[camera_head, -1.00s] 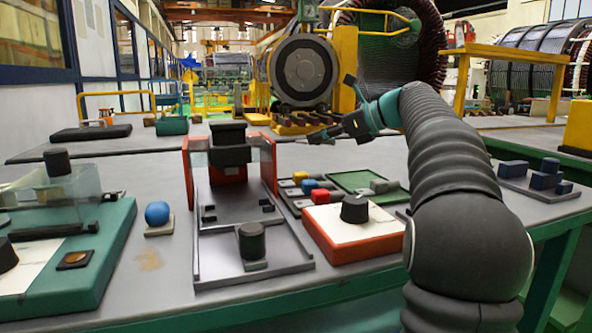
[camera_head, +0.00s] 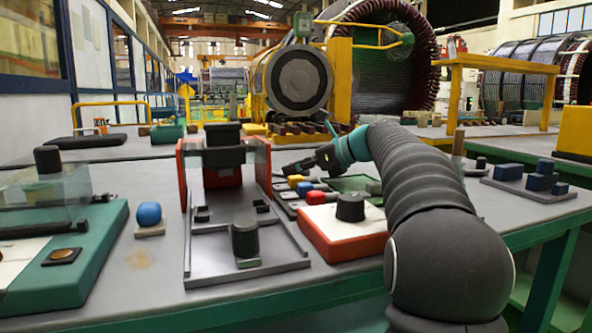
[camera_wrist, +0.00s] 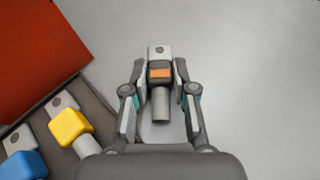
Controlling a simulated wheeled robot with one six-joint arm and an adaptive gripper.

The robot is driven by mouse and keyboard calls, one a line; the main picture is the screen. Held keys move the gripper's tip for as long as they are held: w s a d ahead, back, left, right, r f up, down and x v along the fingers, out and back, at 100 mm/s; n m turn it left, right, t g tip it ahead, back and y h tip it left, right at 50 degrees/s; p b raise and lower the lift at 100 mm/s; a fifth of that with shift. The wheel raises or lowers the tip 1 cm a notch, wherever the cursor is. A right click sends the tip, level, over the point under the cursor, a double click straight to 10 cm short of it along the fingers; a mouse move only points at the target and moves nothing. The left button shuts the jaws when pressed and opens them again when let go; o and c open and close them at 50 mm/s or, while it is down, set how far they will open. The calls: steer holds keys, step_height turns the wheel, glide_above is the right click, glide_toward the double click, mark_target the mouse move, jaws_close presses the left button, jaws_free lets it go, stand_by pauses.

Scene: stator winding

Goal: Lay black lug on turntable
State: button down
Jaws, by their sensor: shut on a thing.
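The black lug (camera_wrist: 159,75), a dark block with an orange patch and grey metal ends, is between the fingers of my gripper (camera_wrist: 158,90) in the wrist view. My gripper is shut on it above a plain grey surface. In the head view my gripper (camera_head: 300,166) is low, behind the tray of coloured lugs; the lug cannot be made out there. No part is clearly recognisable as the turntable; a red box with a white top (camera_head: 325,216) and black knob (camera_head: 350,207) stands in front of the tray.
Yellow (camera_wrist: 70,126) and blue (camera_wrist: 25,165) lugs lie in the tray at lower left of the wrist view, with a red panel (camera_wrist: 35,50) above them. In the head view, a red-sided fixture (camera_head: 195,190) stands left of my gripper. Blue blocks (camera_head: 541,182) sit far right.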

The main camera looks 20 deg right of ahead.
steer(key=shift+f, duration=0.2)
steer(key=c, duration=0.9)
jaws_free()
steer(key=shift+c, duration=0.2)
steer(key=shift+r, duration=0.1)
